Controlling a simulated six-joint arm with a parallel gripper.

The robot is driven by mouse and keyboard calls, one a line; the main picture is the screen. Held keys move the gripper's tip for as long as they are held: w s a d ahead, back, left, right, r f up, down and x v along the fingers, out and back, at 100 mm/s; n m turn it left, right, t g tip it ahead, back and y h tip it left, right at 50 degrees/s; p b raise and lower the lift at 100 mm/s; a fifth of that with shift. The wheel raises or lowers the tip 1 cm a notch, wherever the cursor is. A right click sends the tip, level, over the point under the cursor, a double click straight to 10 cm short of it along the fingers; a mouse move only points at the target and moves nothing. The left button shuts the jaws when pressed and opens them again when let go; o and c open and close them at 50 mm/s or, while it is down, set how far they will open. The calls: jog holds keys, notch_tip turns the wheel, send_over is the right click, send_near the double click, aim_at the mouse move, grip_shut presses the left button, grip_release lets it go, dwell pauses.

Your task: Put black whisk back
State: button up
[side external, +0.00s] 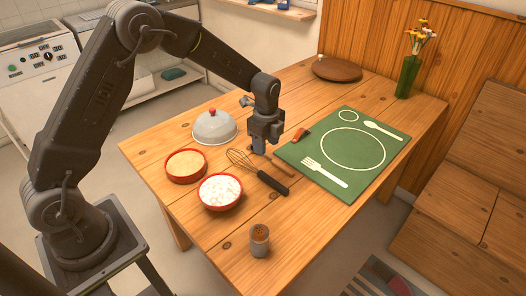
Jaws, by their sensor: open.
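The black-handled whisk (273,183) lies on the wooden table, its wire head pointing up-left and its handle down-right. The wire head lies just behind the red bowl of white contents. My gripper (259,151) points down just behind the whisk. It is open with nothing visible in it; its fingers look small here, and I cannot tell their exact height above the table or whether they touch the whisk.
Near the whisk are a red bowl of white contents (221,190), a red bowl of tan contents (186,165), a domed lid (214,127) and a thin wooden utensil (283,167). A green place mat (321,182) lies right, a jar (259,240) in front. The right front table is clear.

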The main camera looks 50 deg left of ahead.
jog(key=s+d+r+n+t, duration=0.1)
jog(key=s+r+n, duration=0.35)
jog(key=r, duration=0.35)
jog(key=s+r+n+t, duration=0.1)
jog(key=s+r+n, duration=0.2)
jog(key=s+r, duration=0.4)
jog(key=s+r+n+t, duration=0.1)
jog(key=s+r+n, duration=0.2)
jog(key=s, duration=0.5)
jog(key=s+d+r+n+t, duration=0.1)
jog(key=s+r+n+t, duration=0.1)
jog(key=s+n, duration=0.4)
jog(key=s+r, duration=0.1)
jog(key=s, duration=0.1)
jog(key=shift+s+t, duration=0.3)
jog(key=shift+s, duration=0.05)
